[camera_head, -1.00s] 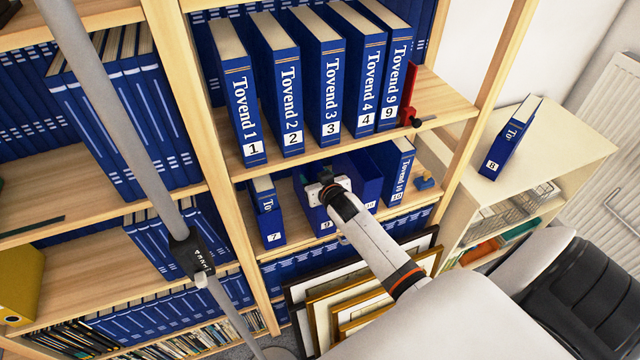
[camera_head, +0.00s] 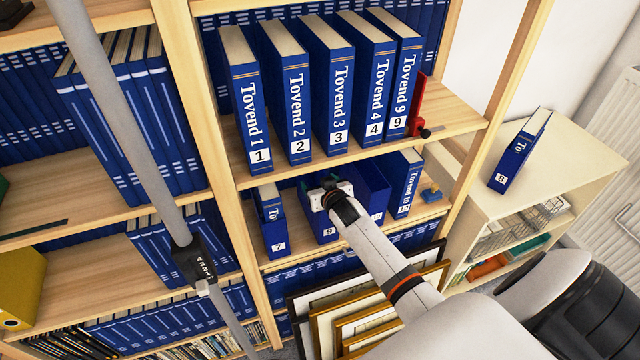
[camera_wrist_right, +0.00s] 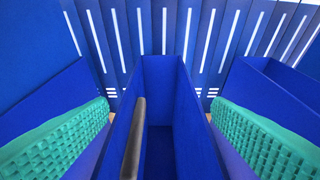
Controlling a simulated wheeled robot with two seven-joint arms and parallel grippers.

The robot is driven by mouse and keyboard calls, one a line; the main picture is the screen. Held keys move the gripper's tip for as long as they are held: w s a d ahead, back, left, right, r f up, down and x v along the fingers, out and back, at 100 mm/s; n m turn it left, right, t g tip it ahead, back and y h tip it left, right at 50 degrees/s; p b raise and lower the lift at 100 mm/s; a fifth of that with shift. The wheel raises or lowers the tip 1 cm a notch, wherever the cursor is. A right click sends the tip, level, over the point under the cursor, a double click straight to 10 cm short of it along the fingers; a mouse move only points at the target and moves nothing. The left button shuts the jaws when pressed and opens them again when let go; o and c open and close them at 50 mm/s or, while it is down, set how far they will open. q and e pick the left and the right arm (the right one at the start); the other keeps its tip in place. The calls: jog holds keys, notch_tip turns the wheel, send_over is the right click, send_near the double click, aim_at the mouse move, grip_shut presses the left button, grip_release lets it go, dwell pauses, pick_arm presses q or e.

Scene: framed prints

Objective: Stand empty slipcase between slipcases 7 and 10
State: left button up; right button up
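My right gripper (camera_head: 325,198) points down over the lower shelf. In the right wrist view its green pads stand apart, one on each side of an open-topped, empty blue slipcase (camera_wrist_right: 160,85), with narrow gaps to its walls. A greyish-brown bar shows along its left wall; I cannot tell what it is. In the head view this slipcase (camera_head: 322,226) bears a 9 and stands upright, partly hidden by the gripper. Slipcase 7 (camera_head: 275,240) stands to its left with a gap. Another open slipcase (camera_head: 374,190), label unclear, and slipcase 10 (camera_head: 408,180) stand right. My left gripper is out of view.
The shelf above (camera_head: 440,108) holds volumes 1, 2, 3, 4 and 9 and a red bookend (camera_head: 418,105). Volume 8 (camera_head: 518,152) stands on a low cabinet (camera_head: 555,165). Framed prints (camera_head: 360,310) lean below. Blue volumes line the back.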

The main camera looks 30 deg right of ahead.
jog(key=shift+o, duration=0.6)
jog(key=shift+s+f, duration=0.1)
jog(key=b+v, duration=0.2)
jog(key=v, duration=1)
